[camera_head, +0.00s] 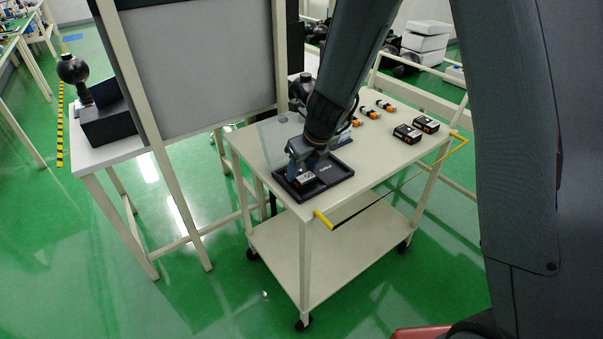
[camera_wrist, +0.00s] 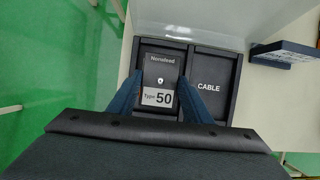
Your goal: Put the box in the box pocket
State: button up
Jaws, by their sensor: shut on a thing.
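The box (camera_wrist: 160,75), dark with a white "Type 50" label and the word "Nonalead", lies in or just over the left compartment of a black tray (camera_wrist: 240,62). My gripper (camera_wrist: 159,96) is shut on it, one blue finger on each side. How deep it sits I cannot tell. The tray's other compartment is marked "CABLE" and looks empty. In the head view my gripper (camera_head: 304,172) points down into the left part of the tray (camera_head: 327,187), and only a small part of the box (camera_head: 306,178) shows between the fingers.
The tray stands at the near corner of a white cart (camera_head: 370,178) with yellow handles. Several small black-and-orange boxes (camera_head: 407,133) stand further right on the cart top. A grey panel (camera_head: 200,65) in a frame stands to the left. A dark blue part (camera_wrist: 285,52) shows right of the tray.

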jog(key=shift+f, duration=0.15)
jog(key=o, duration=1.2)
jog(key=shift+c, duration=0.2)
jog(key=p+v, duration=0.4)
jog(key=v, duration=0.8)
jog(key=s+d+n+g+h, duration=0.1)
jog(key=s+d+n, duration=0.6)
jog(key=n, duration=0.7)
jog(key=s+d+r+n+g+h, duration=0.1)
jog(key=s+d+n, duration=0.6)
jog(key=s+n, duration=0.5)
jog(key=n, duration=0.3)
jog(key=shift+d+g+h, duration=0.15)
jog(key=shift+g+h, duration=0.15)
jog(key=shift+r, duration=0.1)
